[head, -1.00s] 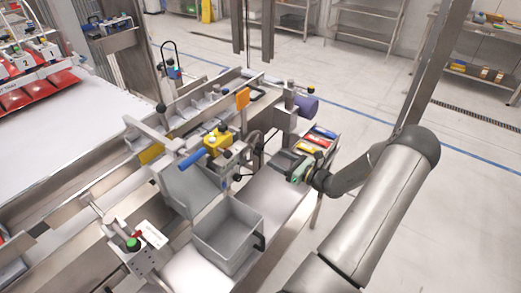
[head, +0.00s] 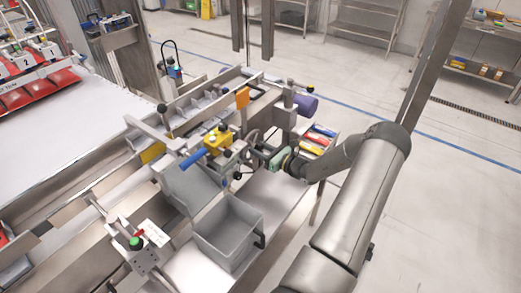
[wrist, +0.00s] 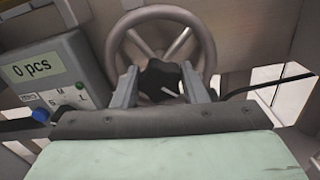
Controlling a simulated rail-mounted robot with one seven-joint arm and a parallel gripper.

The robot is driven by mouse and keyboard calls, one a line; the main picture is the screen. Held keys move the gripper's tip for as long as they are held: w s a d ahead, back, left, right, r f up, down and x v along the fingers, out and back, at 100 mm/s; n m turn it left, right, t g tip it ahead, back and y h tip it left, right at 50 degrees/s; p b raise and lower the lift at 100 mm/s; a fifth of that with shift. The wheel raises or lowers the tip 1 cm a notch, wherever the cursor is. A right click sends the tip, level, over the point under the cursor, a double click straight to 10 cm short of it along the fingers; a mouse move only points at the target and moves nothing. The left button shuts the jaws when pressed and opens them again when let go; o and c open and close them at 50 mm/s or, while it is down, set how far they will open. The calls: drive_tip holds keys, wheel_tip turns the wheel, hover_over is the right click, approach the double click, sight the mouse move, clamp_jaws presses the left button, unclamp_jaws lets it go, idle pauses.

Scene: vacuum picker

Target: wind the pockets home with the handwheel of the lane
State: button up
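A grey spoked handwheel (wrist: 207,45) faces me in the wrist view. A black lobed knob (wrist: 160,78) with a white mark sits in front of its lower half. My gripper (wrist: 160,88) has its two fingers apart, one on each side of the knob. I cannot tell whether either finger touches it. In the head view my gripper (head: 262,158) is at the right side of the machine, and the wheel is hard to make out there. A row of grey compartments (head: 205,104), perhaps the pockets, runs along the lane behind.
A grey box (wrist: 45,70) reading "0 pcs", with green and blue buttons, stands left of the wheel. A dark cable (wrist: 265,85) runs to its right. A grey bin (head: 225,232) stands at the front, and a holder of coloured items (head: 318,138) is close behind my wrist.

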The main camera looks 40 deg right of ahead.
drive_tip(key=shift+n+b, duration=0.3)
drive_tip(key=shift+b, duration=0.05)
